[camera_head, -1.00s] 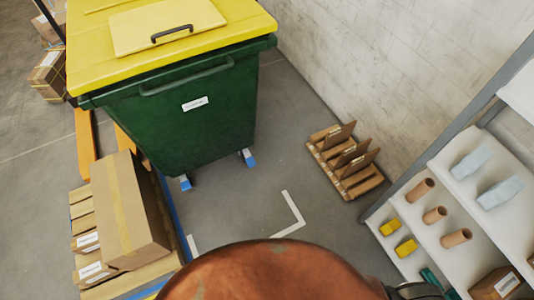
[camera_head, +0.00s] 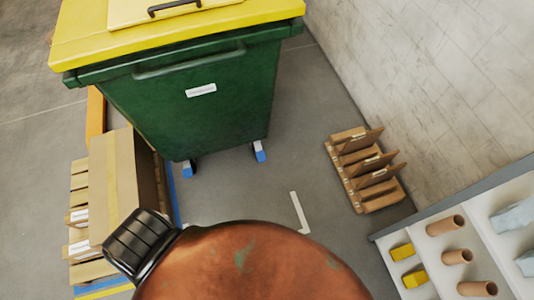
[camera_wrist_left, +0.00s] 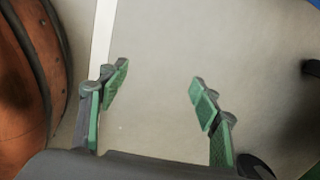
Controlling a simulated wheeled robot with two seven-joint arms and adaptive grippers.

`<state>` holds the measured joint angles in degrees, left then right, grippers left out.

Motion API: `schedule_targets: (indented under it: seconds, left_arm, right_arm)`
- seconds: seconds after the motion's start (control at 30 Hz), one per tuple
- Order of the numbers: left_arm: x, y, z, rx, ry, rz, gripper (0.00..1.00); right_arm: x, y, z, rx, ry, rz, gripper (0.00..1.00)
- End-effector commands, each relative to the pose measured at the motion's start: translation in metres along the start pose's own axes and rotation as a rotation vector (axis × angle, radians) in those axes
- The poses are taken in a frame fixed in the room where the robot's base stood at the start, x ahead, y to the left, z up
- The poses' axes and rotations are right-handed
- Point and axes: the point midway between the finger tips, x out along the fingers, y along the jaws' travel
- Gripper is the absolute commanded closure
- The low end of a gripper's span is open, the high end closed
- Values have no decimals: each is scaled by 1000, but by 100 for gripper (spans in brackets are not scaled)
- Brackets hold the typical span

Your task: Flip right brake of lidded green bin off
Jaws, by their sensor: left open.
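The green bin (camera_head: 205,100) with its yellow lid (camera_head: 185,30) stands at the upper left of the head view, lid closed. Two casters with blue pedals show under its near edge: the right brake (camera_head: 260,152) and the left brake (camera_head: 188,169). Their exact pedal tilt is too small to tell. My left gripper (camera_wrist_left: 158,80) is open and empty in the left wrist view, above bare grey floor. The brakes cannot be made out for sure there. Neither gripper shows in the head view.
A pallet with cardboard boxes (camera_head: 112,185) stands left of the bin's front. A wooden rack (camera_head: 362,170) lies by the wall at right, near a shelf (camera_head: 440,250) with tubes and yellow blocks. Floor before the right brake is clear, with a white floor mark (camera_head: 300,212).

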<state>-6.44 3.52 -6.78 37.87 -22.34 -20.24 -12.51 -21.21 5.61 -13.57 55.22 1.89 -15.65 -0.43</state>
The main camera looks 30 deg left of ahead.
Motion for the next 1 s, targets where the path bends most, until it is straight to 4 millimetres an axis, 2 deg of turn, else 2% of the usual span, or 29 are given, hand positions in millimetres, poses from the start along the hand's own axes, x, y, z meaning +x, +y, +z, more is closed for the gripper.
schedule_targets:
  seconds: [0.03,0.2,0.4,0.6,0.7,0.8,0.9,1.0]
  left_arm:
    - [31,-20,-25,112,-12,-38,39]
    - [66,-104,-106,484,-81,-197,39]
    - [88,-198,-199,875,-232,-402,39]
    - [88,-274,-287,1196,-453,-597,39]
    - [81,-301,-323,1309,-562,-676,39]
    - [71,-320,-350,1384,-653,-733,39]
    - [62,-331,-366,1427,-712,-770,39]
    - [55,-338,-374,1445,-742,-788,39]
  right_arm:
    - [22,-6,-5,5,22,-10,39]
    - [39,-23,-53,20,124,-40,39]
    - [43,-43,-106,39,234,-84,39]
    - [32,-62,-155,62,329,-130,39]
    - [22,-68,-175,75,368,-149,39]
    - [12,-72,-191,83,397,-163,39]
    - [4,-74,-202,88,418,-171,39]
    - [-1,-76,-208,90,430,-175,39]
